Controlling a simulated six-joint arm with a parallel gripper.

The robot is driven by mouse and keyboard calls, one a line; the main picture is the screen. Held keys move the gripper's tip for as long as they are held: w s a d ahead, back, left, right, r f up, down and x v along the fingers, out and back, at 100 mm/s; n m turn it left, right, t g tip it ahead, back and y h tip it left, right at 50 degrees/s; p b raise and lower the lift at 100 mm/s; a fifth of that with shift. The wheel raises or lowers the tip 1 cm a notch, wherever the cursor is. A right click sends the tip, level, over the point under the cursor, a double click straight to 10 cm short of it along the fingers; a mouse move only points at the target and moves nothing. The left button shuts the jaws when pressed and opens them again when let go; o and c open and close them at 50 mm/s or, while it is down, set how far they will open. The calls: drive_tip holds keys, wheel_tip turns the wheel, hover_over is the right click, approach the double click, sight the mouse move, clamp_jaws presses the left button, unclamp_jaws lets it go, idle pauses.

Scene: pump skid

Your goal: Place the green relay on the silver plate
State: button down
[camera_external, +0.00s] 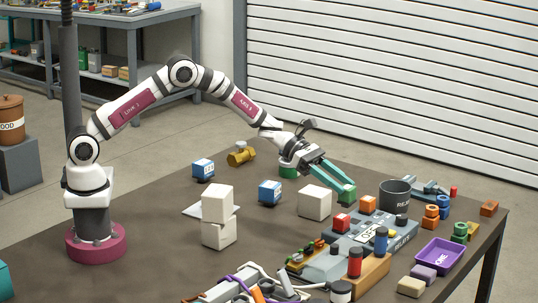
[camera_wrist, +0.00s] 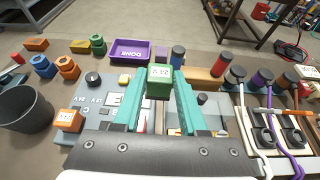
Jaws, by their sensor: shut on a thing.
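My gripper (camera_external: 341,186) is shut on the green relay (camera_wrist: 159,76), a small green block with a pale labelled top. In the wrist view the relay sits between the teal fingertips (camera_wrist: 158,90). In the external view the relay (camera_external: 348,193) is at the finger ends, over the back of the grey labelled panel; the gap below it is hard to judge. A flat pale plate (camera_external: 192,211), which looks like the silver plate, lies on the table at left. The stacked white blocks partly hide it in this view. It is not clear in the wrist view.
Two stacked white blocks (camera_external: 217,204), another white block (camera_external: 314,203) and two blue relays (camera_external: 203,169) (camera_external: 270,192) stand left of my gripper. A dark cup (camera_external: 395,195) and purple tray (camera_external: 440,256) are at right.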

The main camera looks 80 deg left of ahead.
drive_tip(key=shift+s+d+r, duration=0.3)
drive_tip(key=shift+d+r, duration=0.1)
drive_tip(key=shift+d, duration=0.15)
drive_tip(key=s+a+f, duration=0.1)
drive_tip(key=s+a, duration=0.6)
drive_tip(key=a, duration=0.3)
drive_tip(key=s+a+f, duration=0.2)
drive_tip(key=s+a, duration=0.5)
drive_tip(key=a, duration=0.4)
drive_tip(key=s+a, duration=0.4)
drive_tip(key=s, duration=0.4)
drive_tip(key=s+a, duration=0.3)
drive_tip(key=s, duration=0.6)
drive_tip(key=f, duration=0.9)
drive_tip(key=shift+s+f, duration=0.2)
drive_tip(key=shift+f, duration=0.2)
drive_tip(key=shift+f, duration=0.15)
drive_tip(key=shift+c, duration=2.3)
unclamp_jaws()
